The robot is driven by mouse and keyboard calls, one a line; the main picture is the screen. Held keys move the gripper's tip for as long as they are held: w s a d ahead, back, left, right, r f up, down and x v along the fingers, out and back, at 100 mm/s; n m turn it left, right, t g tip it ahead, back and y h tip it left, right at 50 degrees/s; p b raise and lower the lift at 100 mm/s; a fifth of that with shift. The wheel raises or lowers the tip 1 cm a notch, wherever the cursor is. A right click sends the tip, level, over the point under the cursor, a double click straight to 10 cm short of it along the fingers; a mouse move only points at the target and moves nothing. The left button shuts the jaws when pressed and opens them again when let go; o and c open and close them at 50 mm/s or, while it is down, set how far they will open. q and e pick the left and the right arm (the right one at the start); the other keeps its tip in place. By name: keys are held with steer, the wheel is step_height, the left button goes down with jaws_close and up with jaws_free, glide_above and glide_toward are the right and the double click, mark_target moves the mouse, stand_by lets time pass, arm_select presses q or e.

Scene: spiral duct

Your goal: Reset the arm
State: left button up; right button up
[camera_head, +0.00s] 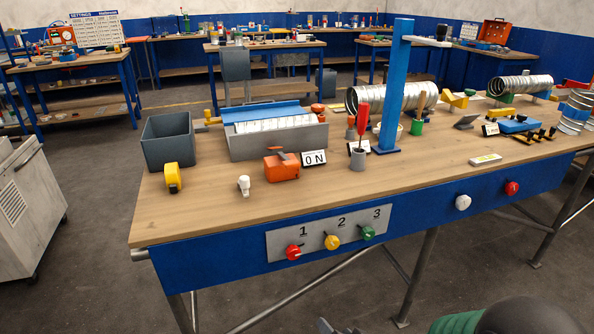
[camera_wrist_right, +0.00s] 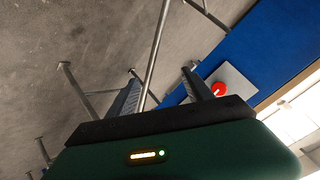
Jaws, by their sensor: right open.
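My right arm shows at the bottom right of the head view as a green and dark link. A small grey part at the bottom edge of the head view seems to be the tip of my right gripper (camera_head: 338,327). In the right wrist view the right gripper (camera_wrist_right: 165,88) has its two dark fingers apart with nothing between them. It is in front of and below the workbench (camera_head: 205,222), over the floor. My left gripper is in neither view.
The bench's blue front carries a grey panel (camera_head: 283,243) with red, yellow and green knobs. A red knob (camera_wrist_right: 219,90) shows near the right finger in the wrist view. Bench legs (camera_head: 418,270) and slanted bars stand below. A grey bin (camera_head: 168,141) and duct pieces (camera_head: 392,96) lie on top.

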steer(key=s+d+n+g+h, duration=0.35)
steer(key=s+d+g, duration=0.45)
steer(key=s, duration=0.6)
steer(key=w+d+p+v, duration=0.1)
steer(key=p+v, duration=0.9)
steer(key=v, duration=0.1)
steer(key=w+d+p+v, duration=0.1)
steer(key=w+p+v, duration=0.1)
steer(key=p+v, duration=0.9)
steer(key=shift+r, duration=0.35)
steer(key=shift+n, duration=0.25)
